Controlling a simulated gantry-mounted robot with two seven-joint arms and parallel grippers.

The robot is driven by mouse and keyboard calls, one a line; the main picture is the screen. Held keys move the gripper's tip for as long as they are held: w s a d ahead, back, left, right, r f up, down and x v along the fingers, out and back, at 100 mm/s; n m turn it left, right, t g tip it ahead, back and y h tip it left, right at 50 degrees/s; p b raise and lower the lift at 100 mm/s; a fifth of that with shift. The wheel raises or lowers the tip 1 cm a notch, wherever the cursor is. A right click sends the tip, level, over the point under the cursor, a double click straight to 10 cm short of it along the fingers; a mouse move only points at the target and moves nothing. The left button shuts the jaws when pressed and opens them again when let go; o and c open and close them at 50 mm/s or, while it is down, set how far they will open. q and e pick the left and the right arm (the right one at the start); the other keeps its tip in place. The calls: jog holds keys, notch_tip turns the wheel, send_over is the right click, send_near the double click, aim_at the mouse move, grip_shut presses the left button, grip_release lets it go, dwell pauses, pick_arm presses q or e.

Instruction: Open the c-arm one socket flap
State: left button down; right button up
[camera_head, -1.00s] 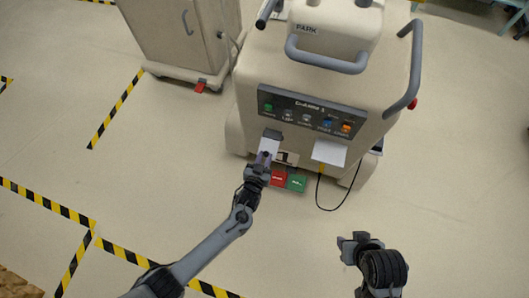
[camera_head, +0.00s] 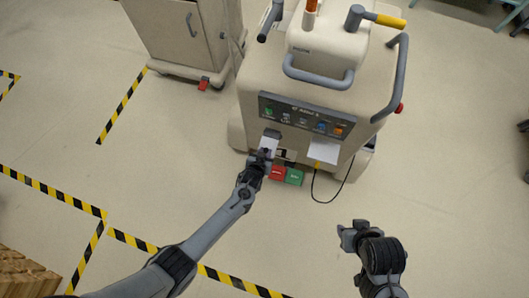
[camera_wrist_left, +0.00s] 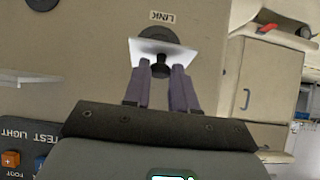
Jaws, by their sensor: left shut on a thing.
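The C-arm cart (camera_head: 251,113) has a front panel with a dark label strip (camera_head: 303,117). Below the strip's left end is a small pale flap (camera_head: 267,144) under a dark mount. In the left wrist view the flap (camera_wrist_left: 190,50) stands out from the panel beside a label reading LINK, with a dark round part behind it and a dark knob (camera_wrist_left: 160,70) at its edge. My left gripper (camera_head: 264,154) is at the flap, its two fingers (camera_wrist_left: 160,73) shut on the knob. My right gripper (camera_head: 346,236) is low on the right, away from the cart; its jaw gap is unclear.
A white plate (camera_head: 323,151) juts from the panel's right side, with a black cable below. Red (camera_head: 277,173) and green (camera_head: 294,177) blocks sit low at the front. A cabinet cart (camera_head: 180,35) stands behind left.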

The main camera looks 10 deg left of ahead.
pick_arm(q)
jog(key=c, duration=0.9)
grip_release()
jog(key=shift+s+r+p, duration=0.35)
jog(key=shift+p, duration=0.05)
jog(key=shift+p+v, duration=2.3)
jog(key=shift+v, duration=2.6)
jog(key=shift+s+f, duration=0.1)
jog(key=shift+f, duration=0.05)
jog(key=shift+c, duration=0.2)
